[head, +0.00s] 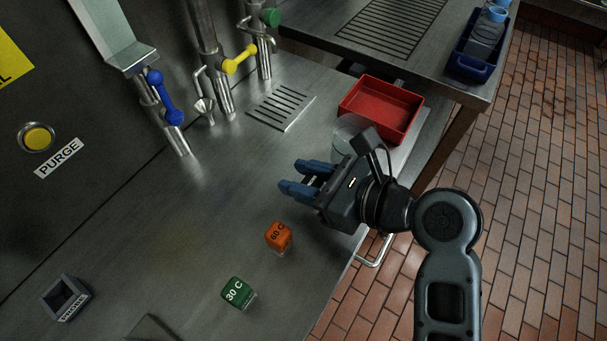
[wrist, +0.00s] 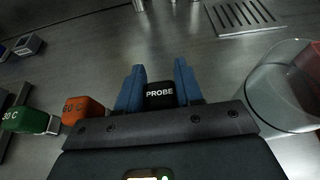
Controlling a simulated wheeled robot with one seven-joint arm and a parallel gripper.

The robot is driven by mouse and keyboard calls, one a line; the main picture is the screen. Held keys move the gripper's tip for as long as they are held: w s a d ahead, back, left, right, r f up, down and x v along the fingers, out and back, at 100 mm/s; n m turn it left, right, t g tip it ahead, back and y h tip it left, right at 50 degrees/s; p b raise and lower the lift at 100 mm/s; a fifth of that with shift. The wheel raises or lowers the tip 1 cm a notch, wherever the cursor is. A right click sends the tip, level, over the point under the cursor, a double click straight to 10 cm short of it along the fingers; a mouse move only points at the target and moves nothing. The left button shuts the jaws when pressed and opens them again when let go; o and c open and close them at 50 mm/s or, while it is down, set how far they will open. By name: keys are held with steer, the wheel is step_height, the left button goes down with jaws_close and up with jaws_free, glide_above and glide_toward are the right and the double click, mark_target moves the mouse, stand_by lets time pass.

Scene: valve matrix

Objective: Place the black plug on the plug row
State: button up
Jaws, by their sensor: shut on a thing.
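My gripper (head: 302,178) is above the steel counter, its blue fingers pointing left in the head view. In the wrist view my gripper (wrist: 158,88) is shut on the black plug (wrist: 160,96), which is marked PROBE and sits between the two fingers. In the head view the plug is mostly hidden by the fingers. An orange 60 C cube (head: 279,236) and a green 30 C cube (head: 237,292) stand on the counter below and left of my gripper. I cannot tell which part is the plug row; a dark plate edge (head: 152,329) shows at the bottom.
A grey open-topped box (head: 66,298) with a label stands at the lower left. A clear round vessel (head: 349,131) and a red tray (head: 382,108) are close behind my gripper. Valve pipes (head: 214,75) stand along the wall. The middle counter is clear.

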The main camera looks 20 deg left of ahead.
steer(key=shift+f, duration=0.1)
steer(key=o, duration=1)
steer(key=shift+o, duration=0.2)
steer(key=v, duration=1.2)
